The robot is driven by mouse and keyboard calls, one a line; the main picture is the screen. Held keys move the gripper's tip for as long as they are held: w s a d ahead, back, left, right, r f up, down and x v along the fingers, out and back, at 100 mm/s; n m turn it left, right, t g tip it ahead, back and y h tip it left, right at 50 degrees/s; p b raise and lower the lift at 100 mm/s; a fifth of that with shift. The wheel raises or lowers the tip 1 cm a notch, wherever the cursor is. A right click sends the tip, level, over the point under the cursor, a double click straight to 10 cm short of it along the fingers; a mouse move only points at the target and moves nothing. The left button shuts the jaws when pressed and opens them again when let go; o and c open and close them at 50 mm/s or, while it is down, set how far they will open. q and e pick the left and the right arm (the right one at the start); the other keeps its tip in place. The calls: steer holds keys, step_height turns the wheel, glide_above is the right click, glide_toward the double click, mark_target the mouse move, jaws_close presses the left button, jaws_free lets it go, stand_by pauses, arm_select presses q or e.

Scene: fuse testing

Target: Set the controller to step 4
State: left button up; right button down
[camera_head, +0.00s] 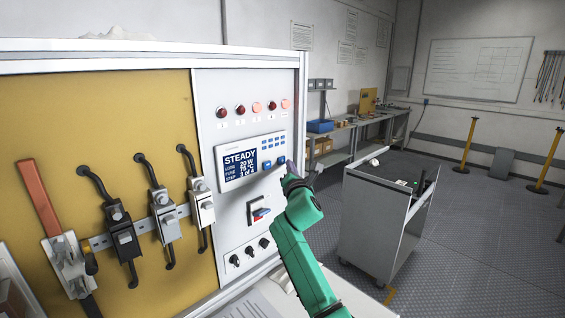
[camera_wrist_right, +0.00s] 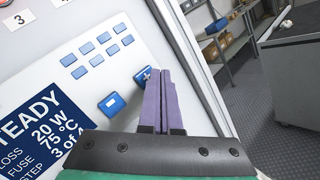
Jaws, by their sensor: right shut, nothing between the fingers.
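The controller (camera_head: 247,163) is a white panel on the cabinet. Its blue screen (camera_head: 241,164) reads STEADY, LOSS 20 W, FUSE 75 °C and STEP 3 of 4; it also shows, cut off, in the right wrist view (camera_wrist_right: 40,130). A blue plus button (camera_wrist_right: 142,75) and a blue minus button (camera_wrist_right: 111,103) sit beside the screen. My right gripper (camera_head: 287,168) is shut and empty at the controller's right side. In the wrist view its purple fingers (camera_wrist_right: 157,48) overlap the plus button's right edge; I cannot tell whether they touch it. My left gripper is not in view.
Above the controller is a row of several red lamps (camera_head: 240,110), some brighter. Fuse holders (camera_head: 122,238) line the yellow board at left. A grey cart (camera_head: 372,218) stands right, with open floor beyond.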

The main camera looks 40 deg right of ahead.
stand_by(0.3)
steer(key=shift+w, duration=0.45)
steer(key=shift+w+a, duration=0.1)
steer(key=shift+w, duration=0.25)
stand_by(0.5)
stand_by(0.3)
steer(key=shift+s, duration=0.45)
steer(key=shift+s+p, duration=0.35)
steer(key=shift+s, duration=0.05)
